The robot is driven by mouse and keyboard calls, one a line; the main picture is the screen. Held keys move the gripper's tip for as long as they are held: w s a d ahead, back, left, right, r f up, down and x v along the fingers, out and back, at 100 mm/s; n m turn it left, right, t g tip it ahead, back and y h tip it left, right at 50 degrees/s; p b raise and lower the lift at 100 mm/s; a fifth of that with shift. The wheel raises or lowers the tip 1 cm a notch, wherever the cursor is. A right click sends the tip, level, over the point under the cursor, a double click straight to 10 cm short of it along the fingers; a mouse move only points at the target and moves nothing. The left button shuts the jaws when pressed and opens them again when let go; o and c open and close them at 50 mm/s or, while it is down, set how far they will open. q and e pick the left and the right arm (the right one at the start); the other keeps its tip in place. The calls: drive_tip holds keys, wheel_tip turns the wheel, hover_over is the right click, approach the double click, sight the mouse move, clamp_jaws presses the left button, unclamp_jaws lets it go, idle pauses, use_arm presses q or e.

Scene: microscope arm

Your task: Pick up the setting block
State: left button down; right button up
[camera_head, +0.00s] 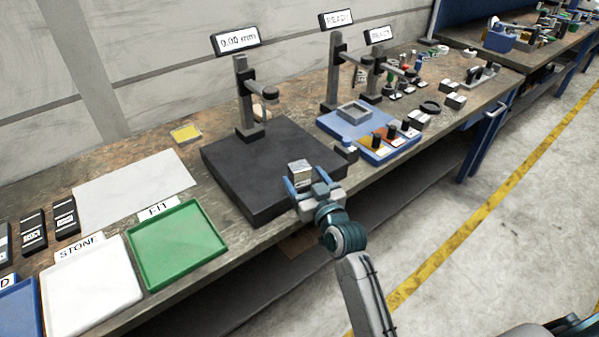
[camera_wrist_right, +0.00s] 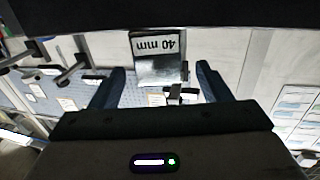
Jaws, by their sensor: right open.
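The setting block (camera_head: 300,171) is a small shiny metal block standing on the black surface plate (camera_head: 262,193), near its front edge. In the right wrist view the block (camera_wrist_right: 158,66) is marked "40 mm" and shows between the fingertips. My right gripper (camera_head: 309,185) is open at the block's near side, its fingers on either side of the line to it. Both fingers of the right gripper (camera_wrist_right: 161,78) show in the wrist view with gaps beside the block. I cannot tell whether the fingertips overlap the block. My left gripper is not in view.
A gauge stand (camera_head: 244,95) with a "0.00 mm" display rises behind the plate. A blue tray (camera_head: 345,124) with small parts lies to the right. A green tray (camera_head: 178,243) and a white tray (camera_head: 92,288) lie to the left. The plate is otherwise clear around the block.

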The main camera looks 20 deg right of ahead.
sight(297, 165)
drive_tip(key=shift+w, duration=0.35)
drive_tip(key=w, duration=0.1)
drive_tip(key=w+p, duration=0.1)
drive_tip(key=w, duration=0.1)
drive_tip(key=w+p, duration=0.1)
drive_tip(key=w, duration=0.1)
drive_tip(key=shift+a, duration=0.25)
drive_tip(key=shift+w, duration=0.1)
drive_tip(key=c, duration=1.4)
clamp_jaws()
drive_tip(key=shift+r, duration=0.1)
